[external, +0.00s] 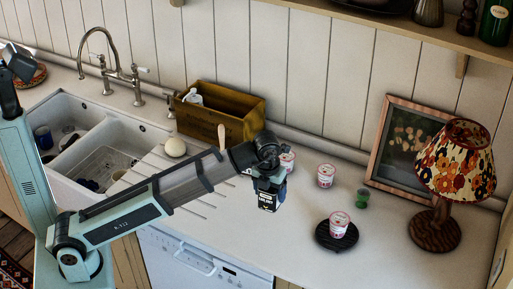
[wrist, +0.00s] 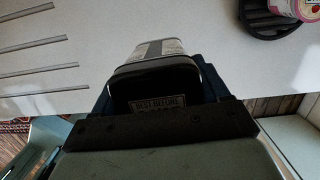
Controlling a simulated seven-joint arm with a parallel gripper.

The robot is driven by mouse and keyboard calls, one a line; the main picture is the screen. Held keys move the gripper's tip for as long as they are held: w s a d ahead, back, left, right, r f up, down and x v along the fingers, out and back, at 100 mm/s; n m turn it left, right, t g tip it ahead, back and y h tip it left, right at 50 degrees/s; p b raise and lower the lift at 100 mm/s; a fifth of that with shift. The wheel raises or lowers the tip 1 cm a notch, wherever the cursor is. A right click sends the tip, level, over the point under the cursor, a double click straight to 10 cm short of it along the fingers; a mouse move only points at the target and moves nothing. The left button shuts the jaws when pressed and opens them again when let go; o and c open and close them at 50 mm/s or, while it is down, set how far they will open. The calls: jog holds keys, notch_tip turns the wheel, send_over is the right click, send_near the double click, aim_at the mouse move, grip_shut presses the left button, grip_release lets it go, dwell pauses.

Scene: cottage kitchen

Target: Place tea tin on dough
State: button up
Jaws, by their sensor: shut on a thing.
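My gripper (external: 268,184) is shut on the tea tin (external: 268,203), a dark tin with a white label, and holds it over the counter right of the drainboard. In the wrist view the tin (wrist: 158,82) shows its black end with "BEST BEFORE" print, between the jaws. The dough (external: 175,147) looks like a pale round lump on the drainer beside the sink, to the left of my gripper and apart from it. The dough is not in the wrist view.
A wooden box (external: 222,110) stands behind the dough. A pale upright handle (external: 221,136) stands between dough and gripper. Pink-and-white tubs (external: 326,175) stand to the right, one on a black trivet (external: 324,238). A green glass (external: 362,198) and a lamp (external: 452,175) stand further right.

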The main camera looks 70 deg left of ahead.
jog(key=s+a+r+n, duration=0.1)
jog(key=s+a+r, duration=0.1)
jog(key=a, duration=1)
notch_tip(320, 180, up, 3)
jog(key=n+g, duration=0.1)
jog(key=n, duration=0.6)
send_over(175, 140)
jog(key=shift+a+f, duration=0.15)
jog(key=shift+f, duration=4.35)
jog(key=shift+f, duration=0.15)
jog(key=o, duration=1.2)
jog(key=r, duration=0.4)
jog(key=d+r, duration=0.1)
jog(key=r, duration=0.7)
jog(key=shift+d+r, duration=0.1)
jog(key=shift+d, duration=0.3)
